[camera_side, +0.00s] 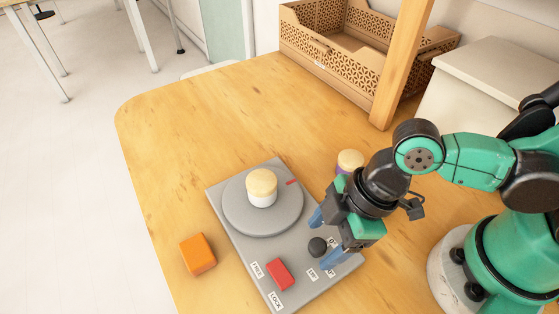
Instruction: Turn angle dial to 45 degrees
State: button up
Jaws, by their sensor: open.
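A grey panel (228,189) lies on the wooden table. It carries a round grey turntable (284,218) with a white and tan cylinder (262,187) standing on it and a red mark (292,182) at its edge. A dark round knob (317,246), which looks like the angle dial, sits on the panel's lower right among small white labels, partly hidden by my gripper. My gripper (324,238) is open, with its blue fingers low around or beside the dial. I cannot tell whether they touch it. The dial's exact angle is not readable.
An orange block (197,254) lies left of the panel. A tan-topped jar (350,161) stands behind my gripper. A wooden post (402,65) and brown crate (330,55) stand behind. The table's left side is clear.

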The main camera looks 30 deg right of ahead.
jog(key=shift+a+f, duration=0.1)
jog(key=shift+f, duration=0.3)
jog(key=shift+c, duration=0.2)
grip_shut()
jog(key=shift+m, duration=0.3)
jog(key=m, duration=0.2)
jog(key=m+t+h, duration=0.1)
jog(key=m, duration=0.1)
jog(key=shift+s+a+t, duration=0.15)
jog(key=shift+t, duration=0.15)
jog(key=m+h, duration=0.1)
jog(key=m, duration=0.3)
jog(key=shift+a+t, duration=0.1)
jog(key=shift+t, duration=0.3)
